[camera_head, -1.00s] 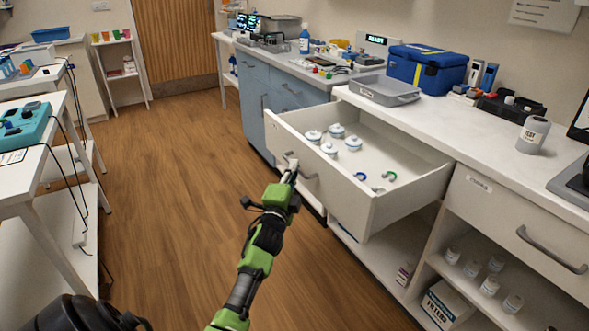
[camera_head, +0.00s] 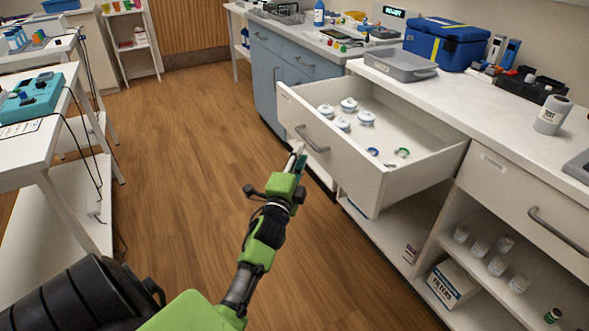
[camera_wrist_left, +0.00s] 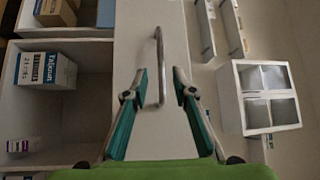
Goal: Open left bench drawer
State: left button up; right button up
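The left bench drawer (camera_head: 342,168) is white and stands well out from the bench, with its inside showing. Its grey bar handle (camera_head: 312,139) is on the front and also shows in the left wrist view (camera_wrist_left: 158,62). Several white lidded jars and two small coloured rings lie inside the drawer. My left gripper (camera_head: 298,158) is just in front of the drawer front, below the handle. In the left wrist view its teal-padded fingers (camera_wrist_left: 160,88) are apart, with the handle's near end between or just beyond the tips, not clamped. My right gripper is not in view.
A closed drawer (camera_head: 530,205) is to the right. An open shelf below holds small bottles and a filters box (camera_head: 452,284). A grey tray (camera_head: 400,65) and blue case (camera_head: 446,43) stand on the bench. Wooden floor (camera_head: 185,150) is clear left of my arm.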

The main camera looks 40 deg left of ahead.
pick_arm(q)
jog(key=v, duration=0.6)
jog(key=shift+s, duration=0.15)
jog(key=shift+f, duration=0.1)
